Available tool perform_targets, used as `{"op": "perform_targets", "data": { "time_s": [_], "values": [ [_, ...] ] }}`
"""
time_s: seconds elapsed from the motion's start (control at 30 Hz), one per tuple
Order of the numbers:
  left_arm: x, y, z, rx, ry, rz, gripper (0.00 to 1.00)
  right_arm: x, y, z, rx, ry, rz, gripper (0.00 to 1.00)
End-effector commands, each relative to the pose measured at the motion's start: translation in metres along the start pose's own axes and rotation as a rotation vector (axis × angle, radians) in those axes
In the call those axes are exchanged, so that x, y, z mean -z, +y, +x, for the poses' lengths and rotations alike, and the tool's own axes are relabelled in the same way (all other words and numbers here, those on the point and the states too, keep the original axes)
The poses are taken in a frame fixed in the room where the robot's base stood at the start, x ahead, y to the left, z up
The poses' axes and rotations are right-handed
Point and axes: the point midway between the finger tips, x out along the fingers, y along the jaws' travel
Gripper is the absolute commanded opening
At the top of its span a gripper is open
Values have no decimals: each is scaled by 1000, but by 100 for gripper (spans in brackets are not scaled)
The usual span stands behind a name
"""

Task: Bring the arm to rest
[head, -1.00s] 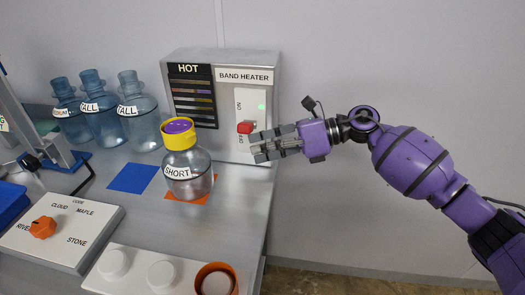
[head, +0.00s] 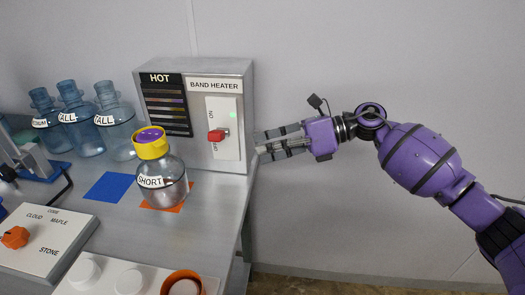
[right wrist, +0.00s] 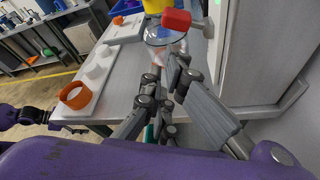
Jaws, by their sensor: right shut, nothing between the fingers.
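My right gripper (head: 262,142) is shut and empty at the end of my purple arm. In the head view it hangs just right of the band heater (head: 196,75), past the table's right edge. The heater's red switch (head: 216,135) is to the left of the fingertips, with a gap between them. The switch also shows in the right wrist view (right wrist: 177,19), beyond the fingers (right wrist: 165,75). A green light glows above the switch in the head view.
Several blue-tinted jugs (head: 80,120) stand at the back left. A selector box (head: 45,235) with an orange knob sits at front left. Open space lies right of the table.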

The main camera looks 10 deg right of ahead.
Motion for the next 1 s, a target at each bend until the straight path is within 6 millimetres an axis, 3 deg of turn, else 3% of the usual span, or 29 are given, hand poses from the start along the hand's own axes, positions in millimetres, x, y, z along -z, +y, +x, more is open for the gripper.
{"op": "perform_targets", "data": {
  "time_s": [0.53,0.67,0.83,0.93,1.0],
  "values": [
    [-4,-1,-2,2,-6,-2,78,-2,1,-5,-1,0,9,0],
    [-2,-1,-1,1,-3,-1,78,-22,-6,-5,30,-79,79,0],
    [-1,0,0,-1,-6,-2,78,-75,-6,-2,19,-333,282,0],
    [-1,1,0,-3,-11,-4,78,-81,-10,1,-16,-502,494,0],
    [-1,2,-1,-4,-14,-4,78,-72,-18,1,-40,-620,675,0]
  ]
}}
